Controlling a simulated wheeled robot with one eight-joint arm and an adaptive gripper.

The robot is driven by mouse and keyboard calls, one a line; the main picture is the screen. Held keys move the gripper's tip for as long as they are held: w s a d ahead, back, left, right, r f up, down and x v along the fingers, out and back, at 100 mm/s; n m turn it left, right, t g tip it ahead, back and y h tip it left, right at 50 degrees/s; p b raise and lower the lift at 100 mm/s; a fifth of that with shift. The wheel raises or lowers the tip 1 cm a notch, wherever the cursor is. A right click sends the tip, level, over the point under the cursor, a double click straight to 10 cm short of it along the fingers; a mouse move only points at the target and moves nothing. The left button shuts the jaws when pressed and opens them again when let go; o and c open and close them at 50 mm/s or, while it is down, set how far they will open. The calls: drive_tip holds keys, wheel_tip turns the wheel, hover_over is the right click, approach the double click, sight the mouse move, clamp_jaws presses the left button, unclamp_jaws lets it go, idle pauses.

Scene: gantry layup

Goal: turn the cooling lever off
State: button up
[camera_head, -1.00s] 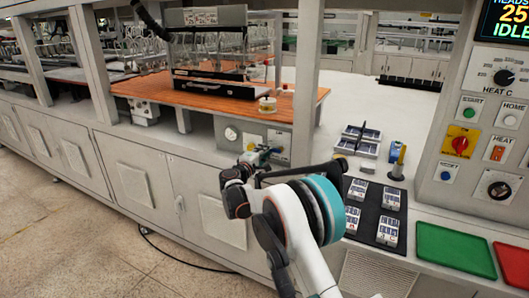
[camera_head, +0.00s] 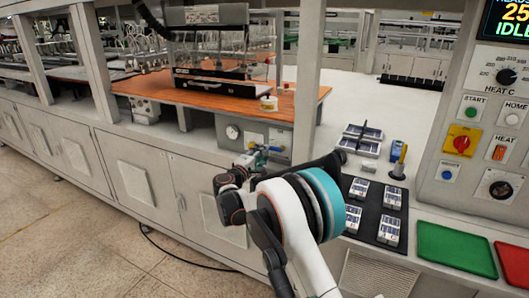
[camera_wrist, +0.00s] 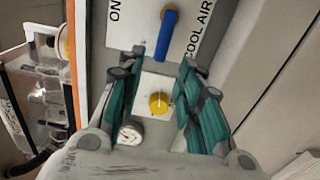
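The cooling lever (camera_wrist: 164,40) is a blue handle on a round orange-brown pivot, on a white plate (camera_wrist: 200,22) marked "ON" and "COOL AIR" in the wrist view. Its handle hangs from the pivot toward my gripper (camera_wrist: 162,57). The two teal fingers are open, one on each side of the handle's free end; I cannot tell the depth or any contact. In the head view my gripper (camera_head: 257,157) is in front of the grey panel below the orange worktop, and it hides most of the lever.
A yellow knob (camera_wrist: 158,103) and a pressure gauge (camera_wrist: 130,133) show between the fingers in the wrist view. The orange worktop (camera_head: 205,98) overhangs the panel. A black mat (camera_head: 368,225) with several small packs lies right of my arm.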

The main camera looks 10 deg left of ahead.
drive_tip(key=v, duration=0.8)
drive_tip(key=shift+s, duration=0.15)
